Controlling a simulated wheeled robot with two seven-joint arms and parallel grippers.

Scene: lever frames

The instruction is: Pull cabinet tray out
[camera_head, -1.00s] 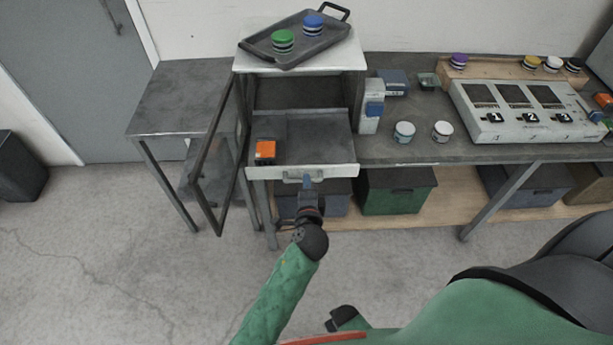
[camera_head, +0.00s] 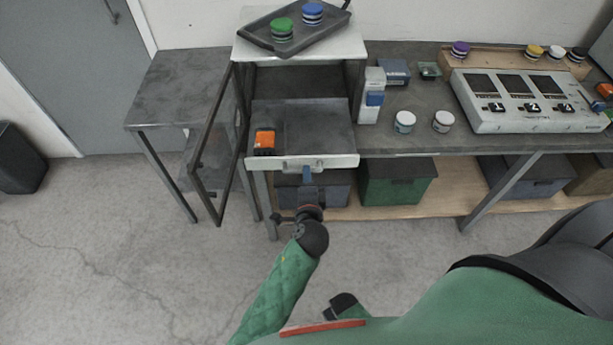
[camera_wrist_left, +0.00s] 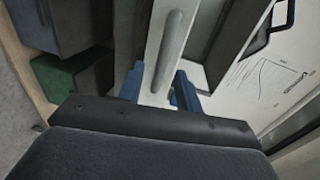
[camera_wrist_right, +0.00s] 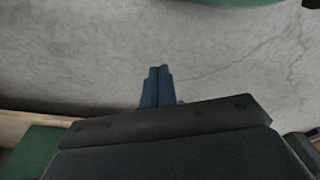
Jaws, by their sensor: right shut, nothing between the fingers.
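The cabinet tray (camera_head: 335,162) is a grey drawer with a white front and a bar handle. It sits extended from the white cabinet (camera_head: 357,85), above the lower shelf. My left gripper (camera_head: 306,172) is at the handle. In the left wrist view its blue fingers (camera_wrist_left: 160,88) are apart, one on each side of the handle bar (camera_wrist_left: 174,45), with gaps visible. An orange block (camera_head: 265,141) lies in the tray's left part. My right gripper (camera_wrist_right: 157,86) is shut and empty, away from the cabinet, over the floor.
The framed cabinet door (camera_head: 213,150) stands open at the left. A dark tray (camera_head: 290,42) with green and blue round pieces lies on the cabinet. White jars and a control panel (camera_head: 530,118) stand on the bench at right. Floor in front is clear.

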